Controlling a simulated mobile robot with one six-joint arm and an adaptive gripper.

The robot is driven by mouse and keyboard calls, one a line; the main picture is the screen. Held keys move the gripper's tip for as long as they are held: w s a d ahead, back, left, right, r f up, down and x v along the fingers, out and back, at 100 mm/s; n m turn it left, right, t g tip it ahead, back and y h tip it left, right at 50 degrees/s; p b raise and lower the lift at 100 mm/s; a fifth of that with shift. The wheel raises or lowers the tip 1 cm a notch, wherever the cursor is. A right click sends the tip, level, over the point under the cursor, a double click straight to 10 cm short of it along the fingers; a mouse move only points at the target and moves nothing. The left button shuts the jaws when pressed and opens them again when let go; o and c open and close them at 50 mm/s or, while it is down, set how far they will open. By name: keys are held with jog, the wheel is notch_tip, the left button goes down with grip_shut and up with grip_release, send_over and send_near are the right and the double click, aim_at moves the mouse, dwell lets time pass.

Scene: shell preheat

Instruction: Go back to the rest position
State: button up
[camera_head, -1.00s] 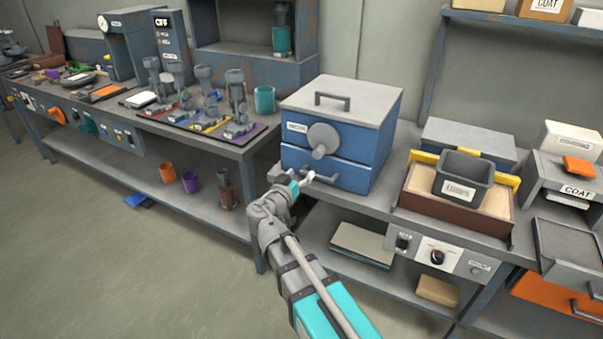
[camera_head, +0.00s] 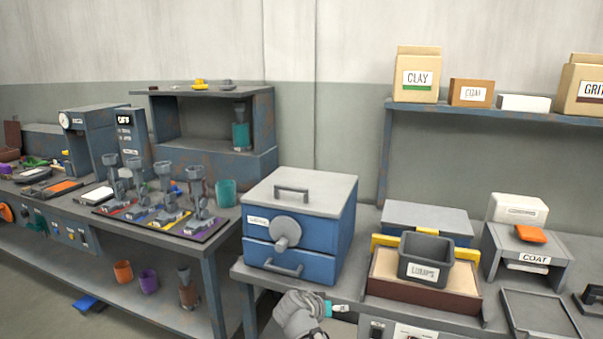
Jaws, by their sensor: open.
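My gripper (camera_head: 340,308) shows at the bottom middle, just in front of the bench's front edge. It is open, and I see nothing between its fingers. It is apart from the blue box oven (camera_head: 333,233), which stands on the bench above and to the left of it. The oven's door and lower drawer look closed. Most of my arm is below the picture's edge.
A brown tray (camera_head: 425,299) with a dark LUMPS bin (camera_head: 426,259) stands right of the oven. The COAT stand (camera_head: 552,254) is further right. A left bench holds upright grey tools (camera_head: 163,183) and a teal cup (camera_head: 226,193). A shelf (camera_head: 495,113) with boxes hangs above.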

jog(key=s+d+f+n+g+y, duration=0.3)
jog(key=s+d+f+g+y, duration=0.55)
jog(key=s, duration=0.35)
notch_tip(320, 180, up, 21)
jog(key=p, duration=2)
jog(key=shift+t+h+p, duration=0.3)
jog(key=shift+t+h, duration=0.05)
jog(key=shift+r, duration=0.1)
jog(key=shift+c, duration=0.3)
